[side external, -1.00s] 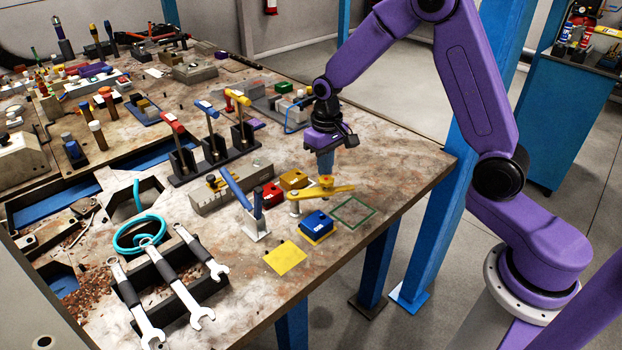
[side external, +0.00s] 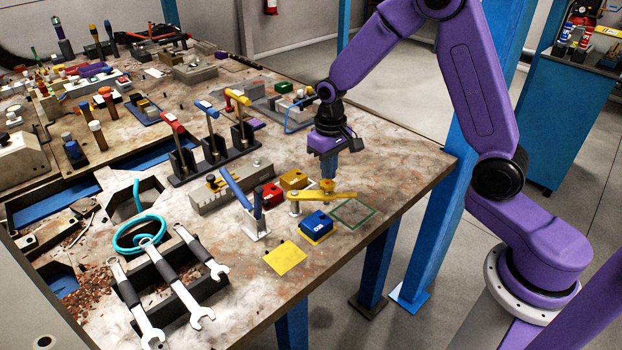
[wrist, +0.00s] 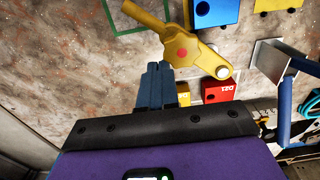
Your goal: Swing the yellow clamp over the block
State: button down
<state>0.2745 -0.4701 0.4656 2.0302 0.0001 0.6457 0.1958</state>
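The yellow clamp (side external: 343,196) is a flat bar with a round knob, standing on a silver post at its left end. Its free end points right, toward the green square outline (side external: 354,213). In the wrist view the clamp (wrist: 206,60) runs diagonally, with a red dot on its knob. A blue block (side external: 316,222) on a yellow pad lies in front of the clamp; the bar is not over it. It also shows in the wrist view (wrist: 213,12). My gripper (side external: 328,177) points down with its blue fingers together, empty, beside the clamp's knob; I cannot tell if they touch.
A red block (side external: 271,195) and an orange block (side external: 293,179) sit behind the clamp. A blue-handled lever (side external: 240,190) stands left. A flat yellow square (side external: 286,258) lies in front. The table's right edge is close, with bare surface toward it.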

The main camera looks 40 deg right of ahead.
aim_at(332, 185)
jog(key=shift+s+a, duration=0.25)
jog(key=shift+s, duration=0.35)
jog(key=shift+s+a, duration=0.4)
jog(key=shift+s, duration=0.2)
jog(key=shift+s+a, duration=0.1)
jog(key=shift+a, duration=0.05)
jog(key=shift+s+a, duration=0.4)
jog(key=shift+s, duration=0.1)
dwell(0.5)
